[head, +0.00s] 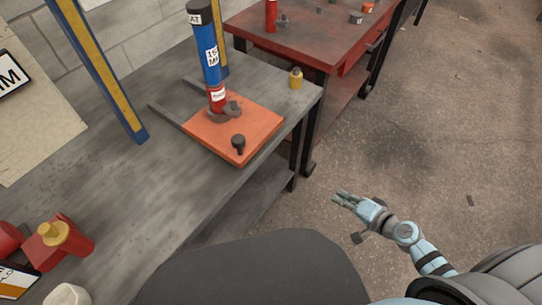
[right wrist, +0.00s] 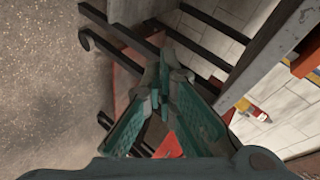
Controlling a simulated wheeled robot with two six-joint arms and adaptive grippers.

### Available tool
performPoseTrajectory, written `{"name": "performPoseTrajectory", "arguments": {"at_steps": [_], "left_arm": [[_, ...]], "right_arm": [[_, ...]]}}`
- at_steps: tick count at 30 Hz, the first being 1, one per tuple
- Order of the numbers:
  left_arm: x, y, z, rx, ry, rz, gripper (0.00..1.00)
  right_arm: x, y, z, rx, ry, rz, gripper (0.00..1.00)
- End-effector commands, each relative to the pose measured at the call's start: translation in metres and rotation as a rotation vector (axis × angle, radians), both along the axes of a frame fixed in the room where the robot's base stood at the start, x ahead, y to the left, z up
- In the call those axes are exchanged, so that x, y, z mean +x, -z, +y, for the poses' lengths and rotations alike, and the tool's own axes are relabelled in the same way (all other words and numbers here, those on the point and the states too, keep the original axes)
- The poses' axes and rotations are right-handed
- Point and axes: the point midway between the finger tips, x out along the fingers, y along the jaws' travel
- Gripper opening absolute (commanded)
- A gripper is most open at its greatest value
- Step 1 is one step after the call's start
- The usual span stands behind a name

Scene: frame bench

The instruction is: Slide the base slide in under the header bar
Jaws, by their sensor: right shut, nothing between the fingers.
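The base slide appears to be the orange plate (head: 258,137) with a black knob (head: 238,143), lying on the grey bench near its right end. A blue and red cylinder (head: 211,55) with a black cap stands upright on it. Blue and yellow posts (head: 107,75) rise behind and to its left; the header bar cannot be made out. My right gripper (head: 340,197) is off the bench's right side, over the floor and apart from the plate. In the right wrist view its fingers (right wrist: 164,75) are together and empty. My left gripper is not in view.
Two grey rails (head: 166,113) reach out behind the plate. A red bench (head: 310,45) stands beyond. Red items (head: 62,242) lie at the lower left. Floor (head: 415,140) at right is open.

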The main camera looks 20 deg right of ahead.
Motion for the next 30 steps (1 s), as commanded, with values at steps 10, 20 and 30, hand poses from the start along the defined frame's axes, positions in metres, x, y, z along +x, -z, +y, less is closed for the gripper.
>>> {"name": "performPoseTrajectory", "arguments": {"at_steps": [10, 20, 30], "left_arm": [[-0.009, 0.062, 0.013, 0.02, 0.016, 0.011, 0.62], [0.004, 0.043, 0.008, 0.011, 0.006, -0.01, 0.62], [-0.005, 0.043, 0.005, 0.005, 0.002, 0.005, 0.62]], "right_arm": [[0.042, -0.161, 0.093, 0.636, -0.217, -0.258, 0.0], [0.092, -0.161, 0.132, 0.637, -0.21, -0.253, 0.0], [0.138, -0.156, 0.171, 0.634, -0.212, -0.25, 0.0]]}}
